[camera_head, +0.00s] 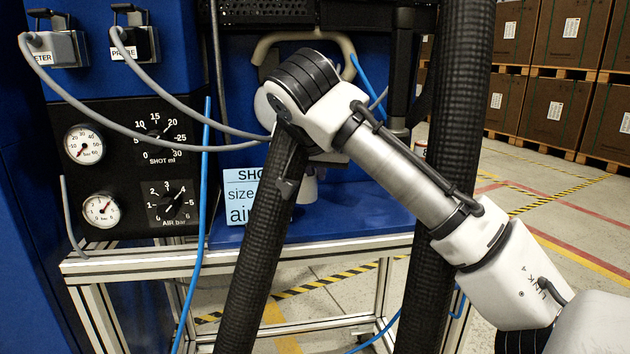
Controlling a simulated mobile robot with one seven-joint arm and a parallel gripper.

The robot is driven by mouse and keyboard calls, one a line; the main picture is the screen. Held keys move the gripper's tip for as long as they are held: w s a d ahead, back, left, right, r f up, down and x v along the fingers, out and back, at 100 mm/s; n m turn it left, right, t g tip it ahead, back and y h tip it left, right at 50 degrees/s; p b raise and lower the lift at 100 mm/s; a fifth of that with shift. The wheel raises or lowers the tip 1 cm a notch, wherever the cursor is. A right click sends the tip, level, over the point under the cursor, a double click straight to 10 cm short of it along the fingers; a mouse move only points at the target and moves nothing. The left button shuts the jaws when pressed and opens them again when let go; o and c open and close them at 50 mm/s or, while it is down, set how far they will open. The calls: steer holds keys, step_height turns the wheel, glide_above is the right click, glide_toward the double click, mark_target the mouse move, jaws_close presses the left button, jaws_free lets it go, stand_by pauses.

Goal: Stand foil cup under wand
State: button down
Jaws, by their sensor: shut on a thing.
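My gripper (290,172) is mostly hidden behind my wrist and a dark corrugated hose; a dark part of it points down in front of the blue machine. A small pale thing (308,188) shows just right of it, low over the blue deck. It looks like the foil cup in my gripper's hold, but the contact is hidden. A dark upright piece (401,75), perhaps the wand, hangs right of my wrist. I cannot make out its lower tip or whether the cup is beneath it.
The blue deck (365,212) sits on a pale metal frame (150,262). A light-blue sign (243,197) stands on it, partly covered. Dark hoses (250,255) (455,120) cross the foreground. A black gauge panel (125,165) is at left. Stacked boxes (570,35) stand far right.

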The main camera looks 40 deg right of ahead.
step_height(320, 180, up, 16)
steer(key=p, duration=0.4)
steer(key=shift+r, duration=0.25)
